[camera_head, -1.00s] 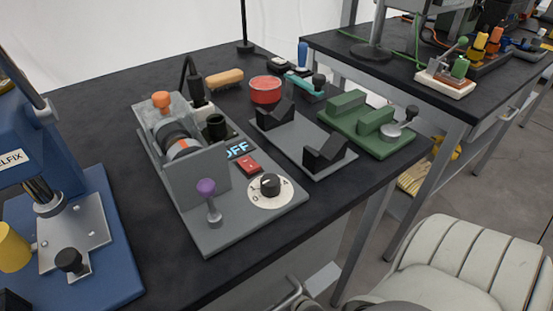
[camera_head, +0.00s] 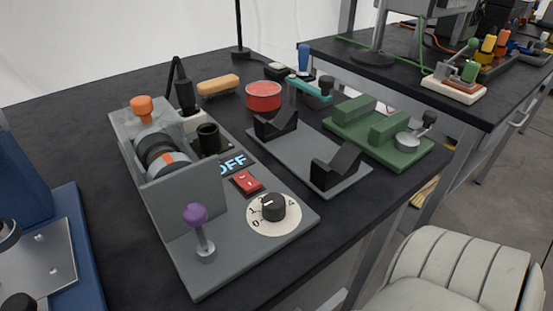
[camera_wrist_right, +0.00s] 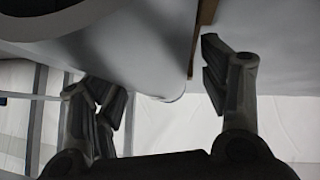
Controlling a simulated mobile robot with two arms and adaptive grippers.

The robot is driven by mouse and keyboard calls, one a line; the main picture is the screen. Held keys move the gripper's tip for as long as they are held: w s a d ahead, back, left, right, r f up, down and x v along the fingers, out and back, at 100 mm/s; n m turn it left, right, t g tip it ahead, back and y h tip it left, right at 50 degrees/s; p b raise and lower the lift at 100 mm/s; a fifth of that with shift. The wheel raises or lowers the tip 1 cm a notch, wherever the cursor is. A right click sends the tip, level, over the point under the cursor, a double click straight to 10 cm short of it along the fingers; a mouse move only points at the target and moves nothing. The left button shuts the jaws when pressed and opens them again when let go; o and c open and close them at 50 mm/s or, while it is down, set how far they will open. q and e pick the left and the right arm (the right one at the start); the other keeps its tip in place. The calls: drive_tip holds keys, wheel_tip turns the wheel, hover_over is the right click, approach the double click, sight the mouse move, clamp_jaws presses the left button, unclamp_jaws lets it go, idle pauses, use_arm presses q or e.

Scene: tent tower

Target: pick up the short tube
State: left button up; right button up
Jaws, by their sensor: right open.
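I cannot say for sure which thing is the short tube. A short black hollow cylinder (camera_head: 208,139) stands upright on the grey machine's base in the head view. A grey and black cylindrical part with an orange mark (camera_head: 163,155) lies behind the machine's front plate. My right gripper (camera_wrist_right: 163,92) shows in the right wrist view, its two dark fingers apart and nothing seen between them. Neither gripper shows in the head view, so the distance from the right gripper to these things cannot be told.
The grey machine (camera_head: 190,262) has a purple-knobbed lever (camera_head: 196,216) and a dial (camera_head: 273,208). Right of it are a grey plate with black V-blocks (camera_head: 335,163), a green fixture (camera_head: 392,130) and a red bowl (camera_head: 263,97). A white chair (camera_head: 445,265) stands by the black table (camera_head: 70,130).

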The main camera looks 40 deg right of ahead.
drive_tip(key=shift+c, duration=0.3)
drive_tip(key=c, duration=1.2)
drive_tip(key=shift+r, duration=0.1)
drive_tip(key=shift+c, duration=0.5)
drive_tip(key=shift+r, duration=0.1)
